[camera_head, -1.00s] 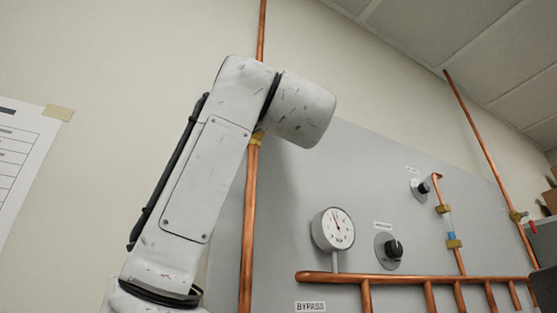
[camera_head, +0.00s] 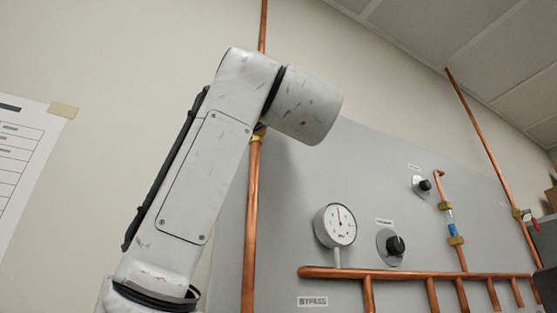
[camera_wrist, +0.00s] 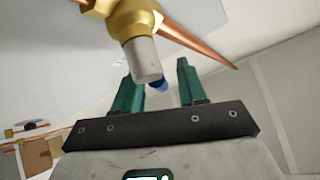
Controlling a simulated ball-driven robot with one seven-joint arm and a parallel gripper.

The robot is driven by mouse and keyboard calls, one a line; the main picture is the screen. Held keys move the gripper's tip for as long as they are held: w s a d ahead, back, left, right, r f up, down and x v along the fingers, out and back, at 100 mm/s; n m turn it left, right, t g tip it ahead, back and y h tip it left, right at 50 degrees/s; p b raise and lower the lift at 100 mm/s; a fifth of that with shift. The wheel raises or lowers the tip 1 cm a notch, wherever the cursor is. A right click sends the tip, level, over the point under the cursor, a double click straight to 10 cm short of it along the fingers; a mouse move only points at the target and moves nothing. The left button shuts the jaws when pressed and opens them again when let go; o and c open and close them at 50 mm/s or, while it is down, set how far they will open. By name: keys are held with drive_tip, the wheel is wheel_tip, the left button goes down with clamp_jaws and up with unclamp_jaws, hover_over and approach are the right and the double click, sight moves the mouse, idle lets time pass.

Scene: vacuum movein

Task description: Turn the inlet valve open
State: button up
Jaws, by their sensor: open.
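In the wrist view, a brass valve body (camera_wrist: 128,20) on a copper pipe has a grey cylindrical stem (camera_wrist: 143,60) pointing toward my gripper. A small blue part (camera_wrist: 159,84) shows past the stem's end, between the fingers. No label shows there, so I cannot tell for sure that this is the inlet valve. My gripper (camera_wrist: 158,88) is open, with its two green fingers apart on either side of the blue part. I cannot tell whether either finger touches it. In the head view my gripper is hidden, and my arm partly covers a brass fitting (camera_head: 259,133) on the left vertical pipe.
A grey panel (camera_head: 290,190) carries a round gauge (camera_head: 336,225), two black knobs (camera_head: 396,245) (camera_head: 425,185) and a copper manifold (camera_head: 420,275) above a BYPASS label. A red-handled valve (camera_head: 533,219) is at the far right. A paper chart (camera_head: 25,160) hangs on the left wall.

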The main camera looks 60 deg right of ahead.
drive_tip(key=b+v, duration=0.3)
drive_tip(key=v, duration=0.6)
drive_tip(key=shift+c, duration=0.5)
